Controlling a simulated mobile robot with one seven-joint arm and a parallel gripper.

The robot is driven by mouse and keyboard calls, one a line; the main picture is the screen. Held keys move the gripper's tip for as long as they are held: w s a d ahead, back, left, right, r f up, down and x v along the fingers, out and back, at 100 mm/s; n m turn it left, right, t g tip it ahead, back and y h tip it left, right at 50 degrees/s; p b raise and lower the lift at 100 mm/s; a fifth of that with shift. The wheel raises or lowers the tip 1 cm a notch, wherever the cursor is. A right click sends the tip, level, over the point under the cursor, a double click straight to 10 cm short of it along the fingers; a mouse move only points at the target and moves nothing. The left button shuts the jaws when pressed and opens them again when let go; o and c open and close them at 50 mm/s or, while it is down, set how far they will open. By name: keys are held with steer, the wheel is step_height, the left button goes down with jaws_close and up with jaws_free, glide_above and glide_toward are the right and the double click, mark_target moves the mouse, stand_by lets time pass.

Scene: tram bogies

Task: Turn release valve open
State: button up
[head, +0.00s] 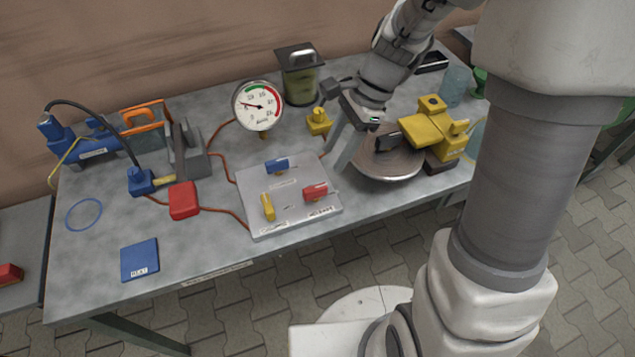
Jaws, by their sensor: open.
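A grey valve plate (290,223) lies on the table and carries three small coloured handles. The red handle (315,192) sits at its right front, beside a label that appears to read RELEASE. A yellow handle (268,207) is at the left front and a blue handle (277,166) at the back. My gripper (334,128) is open and empty, above and behind the plate's right back corner, apart from the red handle. One pale finger reaches down toward the plate's right edge. A round pressure gauge (258,106) stands behind the plate.
Red hoses run to a red block (184,199) on the left. A round metal dish (388,172) and a yellow device (437,131) stand close to the gripper's right. A fluid container (300,77) is behind. The table's left front holds a blue booklet (140,259).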

mark_target(317, 187)
steer(key=b+x, duration=0.2)
steer(key=x, duration=0.8)
steer(key=shift+f, duration=0.1)
jaws_close()
